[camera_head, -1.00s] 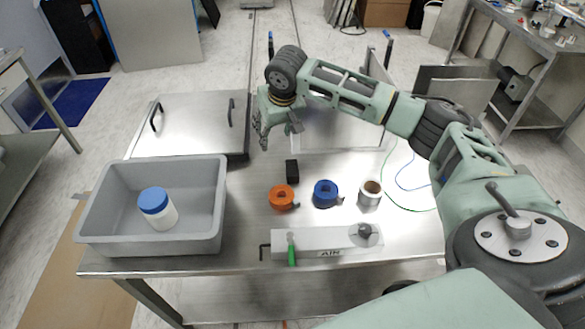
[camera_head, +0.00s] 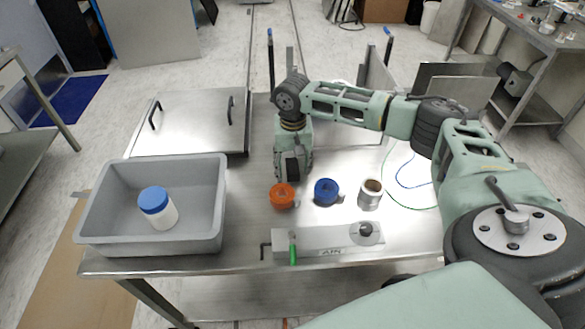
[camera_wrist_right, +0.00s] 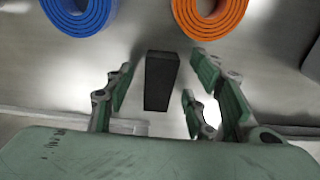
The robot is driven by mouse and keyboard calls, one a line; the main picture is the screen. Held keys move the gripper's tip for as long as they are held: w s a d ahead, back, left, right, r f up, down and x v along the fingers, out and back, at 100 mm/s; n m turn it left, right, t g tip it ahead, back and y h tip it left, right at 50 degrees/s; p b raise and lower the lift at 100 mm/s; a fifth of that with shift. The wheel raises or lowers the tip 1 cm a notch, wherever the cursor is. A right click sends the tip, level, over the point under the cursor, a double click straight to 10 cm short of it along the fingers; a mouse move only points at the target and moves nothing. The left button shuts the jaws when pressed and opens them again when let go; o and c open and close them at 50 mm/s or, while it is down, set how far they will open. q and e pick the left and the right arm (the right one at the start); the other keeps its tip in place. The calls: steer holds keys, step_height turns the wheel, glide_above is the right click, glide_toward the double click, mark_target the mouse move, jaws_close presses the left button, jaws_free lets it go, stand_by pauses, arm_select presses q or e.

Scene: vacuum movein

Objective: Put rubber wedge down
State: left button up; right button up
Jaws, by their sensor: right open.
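The rubber wedge, a small black block (camera_head: 292,168), is on the steel table behind the orange tape roll. My left gripper is not in view.
A grey bin (camera_head: 213,225) holding a blue-lidded white jar (camera_head: 157,207) is at left. A metal bar fixture (camera_head: 310,241) lies along the front edge.

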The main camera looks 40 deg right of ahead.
steer(key=shift+c, duration=0.5)
jaws_close()
